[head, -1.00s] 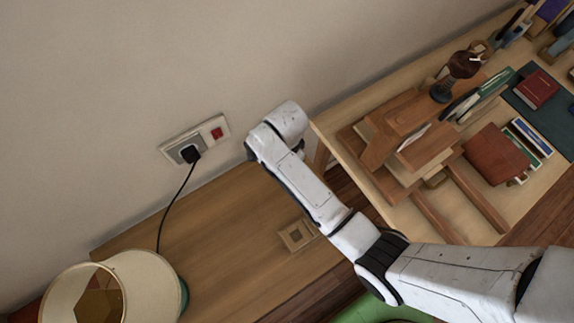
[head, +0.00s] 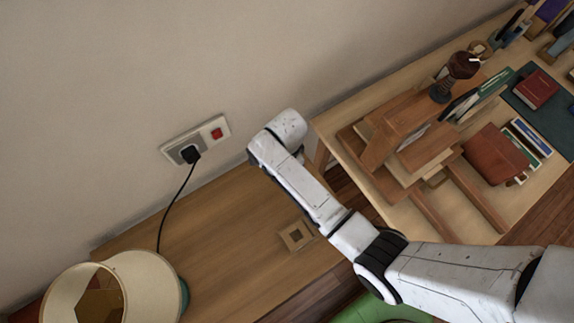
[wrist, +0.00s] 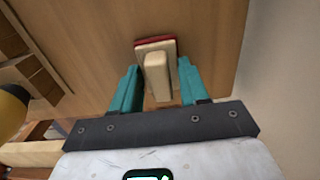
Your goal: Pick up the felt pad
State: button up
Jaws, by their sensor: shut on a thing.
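The felt pad (wrist: 157,44) shows in the wrist view as a pale block with a dark red layer along its far edge and a raised pale grip facing the camera. My gripper (wrist: 158,68) has its two teal fingers on either side of this grip and is shut on it. I cannot tell from the wrist view whether the pad touches the wooden surface behind it. In the head view, the pad and the fingers are hidden by my white arm.
A wooden bench top (head: 220,225) runs along the wall, with a small square wooden frame (head: 297,236) on it. A wall socket (head: 195,143) has a plugged-in black cord. A table (head: 400,215) with wooden parts and books stands at right.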

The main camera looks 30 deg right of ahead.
jog(key=shift+c, duration=1.2)
jog(key=shift+r, duration=0.1)
jog(key=shift+r, duration=0.55)
jog(key=s+r, duration=1.1)
jog(key=s, duration=0.3)
jog(key=shift+a+r+b, duration=0.35)
jog(key=shift+a, duration=0.1)
